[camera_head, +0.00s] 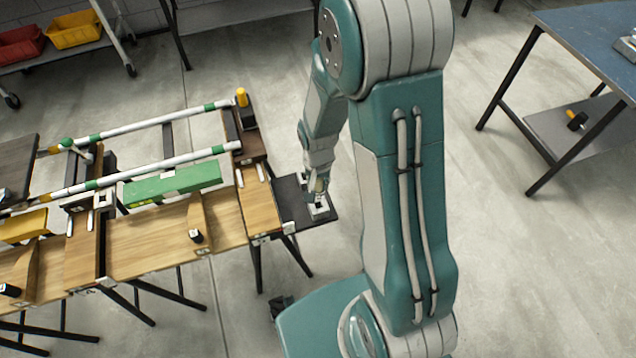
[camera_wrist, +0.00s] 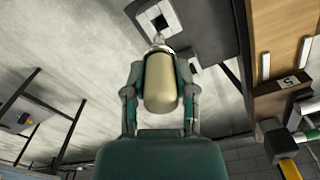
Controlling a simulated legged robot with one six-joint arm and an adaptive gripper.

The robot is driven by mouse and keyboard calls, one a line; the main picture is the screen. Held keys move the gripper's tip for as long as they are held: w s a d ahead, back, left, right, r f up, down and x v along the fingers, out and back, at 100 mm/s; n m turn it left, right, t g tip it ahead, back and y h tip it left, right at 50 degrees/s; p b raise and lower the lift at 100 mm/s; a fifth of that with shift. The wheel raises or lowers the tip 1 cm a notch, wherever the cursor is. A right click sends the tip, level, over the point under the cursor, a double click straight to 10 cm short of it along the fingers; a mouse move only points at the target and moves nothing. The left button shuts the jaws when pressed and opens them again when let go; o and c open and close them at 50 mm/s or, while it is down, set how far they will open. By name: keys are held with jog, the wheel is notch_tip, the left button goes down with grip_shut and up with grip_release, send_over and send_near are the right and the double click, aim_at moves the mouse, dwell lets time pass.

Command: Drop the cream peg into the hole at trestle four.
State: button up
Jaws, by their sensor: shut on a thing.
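The cream peg (camera_wrist: 160,88) sits between the two fingers of my gripper (camera_wrist: 159,92) in the wrist view, with a narrow pale tip at its far end. My gripper (camera_head: 318,190) is shut on the peg. In the head view it hangs over the dark board at the right end of the trestle row. The block (camera_head: 319,210) also shows below my gripper in the head view. I cannot tell whether the tip touches it.
The dark board (camera_head: 290,196) adjoins a wooden board (camera_head: 260,208); a tag there reads 5 in the wrist view (camera_wrist: 289,82). A blue-topped table (camera_head: 590,40) is at right.

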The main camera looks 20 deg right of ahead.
jog(key=shift+r, duration=3.35)
